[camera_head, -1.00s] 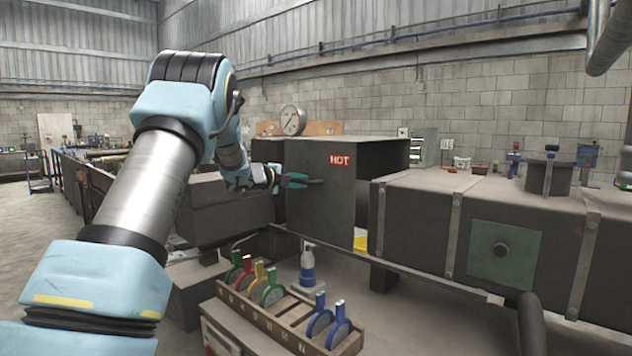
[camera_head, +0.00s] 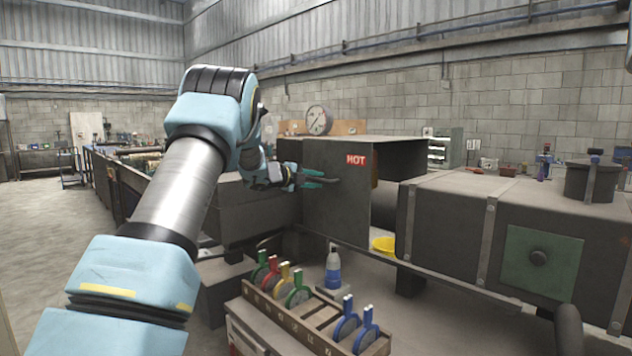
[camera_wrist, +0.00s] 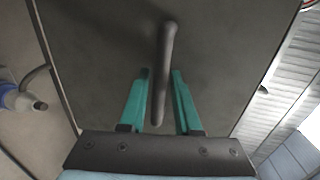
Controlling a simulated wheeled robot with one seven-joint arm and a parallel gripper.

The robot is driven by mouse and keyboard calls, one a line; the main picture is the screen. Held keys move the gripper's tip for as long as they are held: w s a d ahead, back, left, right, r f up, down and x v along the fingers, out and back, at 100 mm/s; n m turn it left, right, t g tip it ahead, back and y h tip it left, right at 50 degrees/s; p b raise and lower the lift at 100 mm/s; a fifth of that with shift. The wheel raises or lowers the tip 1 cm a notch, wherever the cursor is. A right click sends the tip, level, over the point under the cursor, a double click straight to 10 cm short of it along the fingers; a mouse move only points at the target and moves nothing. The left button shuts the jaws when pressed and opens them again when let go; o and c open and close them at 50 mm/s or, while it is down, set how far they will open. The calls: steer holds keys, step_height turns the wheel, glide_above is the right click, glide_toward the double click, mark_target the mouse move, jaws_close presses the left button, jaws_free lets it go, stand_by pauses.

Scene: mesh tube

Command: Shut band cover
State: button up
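The band cover appears to be the dark flat panel with a red HOT label (camera_head: 352,195), on the dark housing at centre. Its right edge stands apart from the housing side, and a dark gap shows behind it. A bar handle (camera_wrist: 164,75) sticks out of the panel in the wrist view. My gripper (camera_head: 325,181) is at this handle. In the wrist view, its teal fingers (camera_wrist: 161,73) lie one on each side of the bar, with a narrow gap visible on both sides. Contact with the bar is not clear.
A wooden rack (camera_head: 310,325) with coloured round-ended tools stands below, with a blue-white bottle (camera_head: 333,270) behind it. A yellow bucket (camera_head: 383,246) sits right of the panel. A long dark duct (camera_head: 455,230) runs to the right. Open floor (camera_head: 45,225) lies at left.

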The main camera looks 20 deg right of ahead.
steer(key=shift+s+a, duration=0.1)
steer(key=b+v, duration=0.4)
steer(key=v, duration=0.6)
steer(key=shift+a, duration=0.25)
steer(key=shift+a, duration=0.1)
steer(key=s+a+f+n+t+y, duration=0.1)
steer(key=a+f+n+t+y, duration=0.1)
steer(key=a+n+y, duration=0.3)
steer(key=a+f+n+t+y, duration=0.2)
steer(key=a+n+t, duration=0.1)
steer(key=a+n, duration=0.45)
steer(key=s+a+f+n+g+y, duration=0.2)
steer(key=s+a+f+n+y, duration=0.2)
steer(key=s+a+f+n, duration=0.3)
steer(key=s+a+f+n+g, duration=0.1)
steer(key=s+f+n+g, duration=0.2)
steer(key=s, duration=0.6)
steer(key=s+a+f+n+g+y, duration=0.1)
steer(key=s+f+n+g, duration=0.2)
steer(key=s, duration=0.6)
steer(key=s+a+f+n+g+y, duration=0.1)
steer(key=s+f, duration=0.4)
steer(key=s, duration=0.5)
steer(key=shift+a+f+n+g, duration=0.45)
steer(key=shift+n+g, duration=0.55)
steer(key=shift+n, duration=0.25)
